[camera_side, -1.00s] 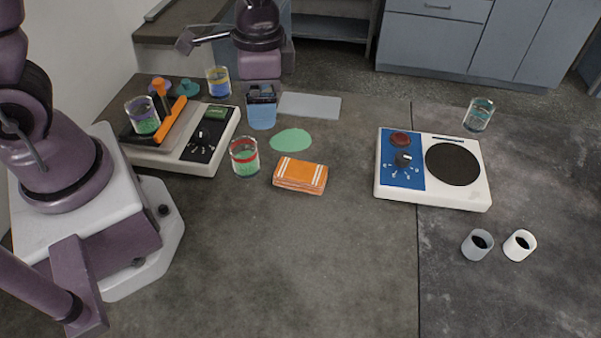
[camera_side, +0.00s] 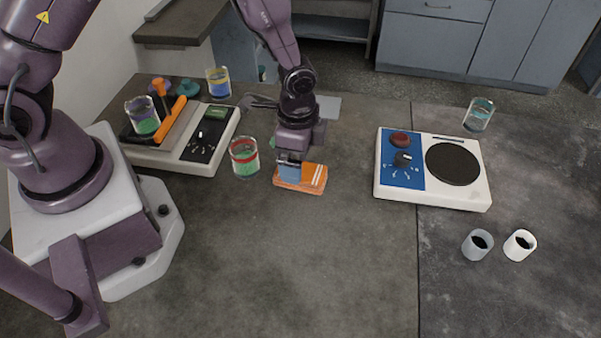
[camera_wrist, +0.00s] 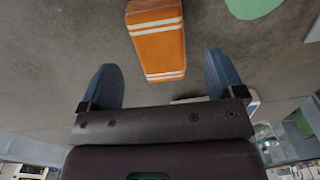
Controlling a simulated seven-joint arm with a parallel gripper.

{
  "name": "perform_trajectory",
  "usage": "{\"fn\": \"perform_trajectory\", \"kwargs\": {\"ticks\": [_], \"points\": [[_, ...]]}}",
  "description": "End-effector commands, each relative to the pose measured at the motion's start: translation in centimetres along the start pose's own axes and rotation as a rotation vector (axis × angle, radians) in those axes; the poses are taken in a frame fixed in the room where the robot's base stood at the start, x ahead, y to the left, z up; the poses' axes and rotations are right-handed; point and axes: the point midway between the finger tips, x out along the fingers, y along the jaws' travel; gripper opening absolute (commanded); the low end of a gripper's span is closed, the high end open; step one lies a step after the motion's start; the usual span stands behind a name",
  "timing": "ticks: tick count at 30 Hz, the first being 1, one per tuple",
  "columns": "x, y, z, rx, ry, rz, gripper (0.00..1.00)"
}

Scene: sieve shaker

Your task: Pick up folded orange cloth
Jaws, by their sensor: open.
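The folded orange cloth (camera_side: 312,181) with white stripes lies flat on the grey table in the side view, just left of the middle. My gripper (camera_side: 289,172) is over its left and back part and hides some of it. In the wrist view the cloth (camera_wrist: 156,42) shows ahead of and between the two blue fingers of my gripper (camera_wrist: 163,75). The fingers are open with nothing between them. I cannot tell the exact gap between fingertips and cloth.
A glass beaker with a red band (camera_side: 244,157) stands close left of the cloth. A white device with a blue panel (camera_side: 402,172) stands to the right. Another device (camera_side: 205,150) with tools sits at left. Two white cups (camera_side: 519,245) stand front right. The front middle table is clear.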

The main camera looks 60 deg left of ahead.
Motion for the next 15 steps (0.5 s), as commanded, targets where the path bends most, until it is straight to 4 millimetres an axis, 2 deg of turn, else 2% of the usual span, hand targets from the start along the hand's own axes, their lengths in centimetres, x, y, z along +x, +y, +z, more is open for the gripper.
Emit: {"fn": "perform_trajectory", "kwargs": {"ticks": [9, 15], "points": [[4.3, 0.0, -0.4, -0.001, -0.003, 0.002, 0.88], [5.1, -0.1, -0.4, 0.000, -0.001, 0.000, 0.88]]}}
